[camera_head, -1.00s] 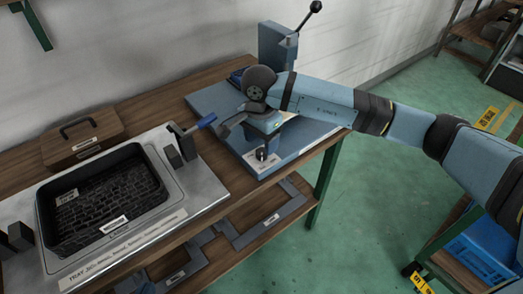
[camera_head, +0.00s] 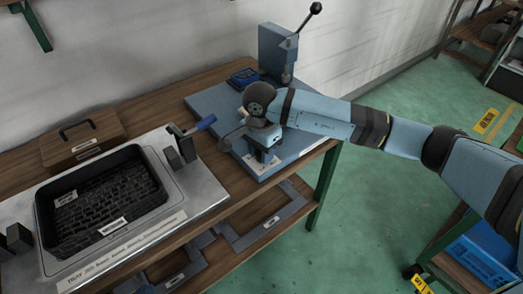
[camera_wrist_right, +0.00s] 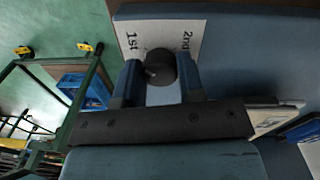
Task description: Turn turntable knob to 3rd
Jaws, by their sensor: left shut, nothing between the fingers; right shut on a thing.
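The dark round knob (camera_wrist_right: 160,68) sits between the two fingers of my right gripper (camera_wrist_right: 155,82) in the right wrist view. The gripper is shut on it. The white label plate (camera_wrist_right: 128,58) behind the knob reads "1st" and "2nd"; no "3rd" mark shows, and the part below is covered by the gripper. A small light mark shows on the knob's left side. In the head view my right gripper (camera_head: 265,155) reaches down over the front of the blue base plate (camera_head: 215,100) and hides the knob. My left gripper is not in view.
A lever press (camera_head: 278,50) stands behind. A wooden box (camera_head: 83,140) is at back left.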

